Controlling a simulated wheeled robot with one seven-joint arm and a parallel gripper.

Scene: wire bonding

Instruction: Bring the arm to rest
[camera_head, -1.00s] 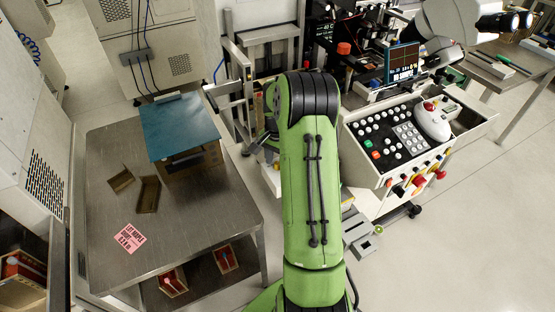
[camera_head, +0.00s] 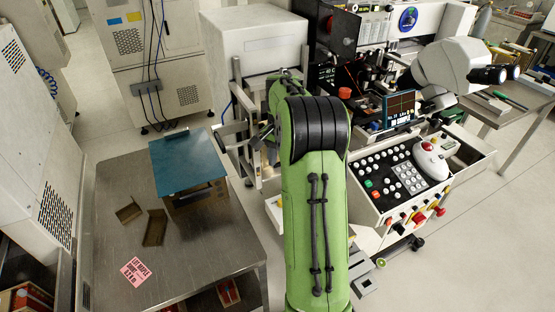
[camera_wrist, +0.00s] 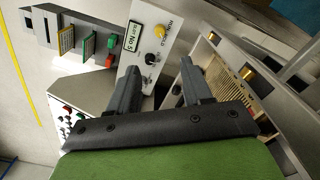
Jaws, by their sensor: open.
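My gripper shows in the wrist view (camera_wrist: 160,85) with its two dark fingers spread apart and nothing between them. Beyond the fingers is a white panel (camera_wrist: 150,45) with a yellow knob and black knobs. In the head view my green arm reaches up the middle of the picture. It ends beside a white box-shaped machine, and my own arm mostly hides the gripper there.
A steel table (camera_head: 110,235) at left holds a box with a blue lid (camera_head: 185,160), small open brown trays (camera_head: 154,228) and a pink note (camera_head: 135,271).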

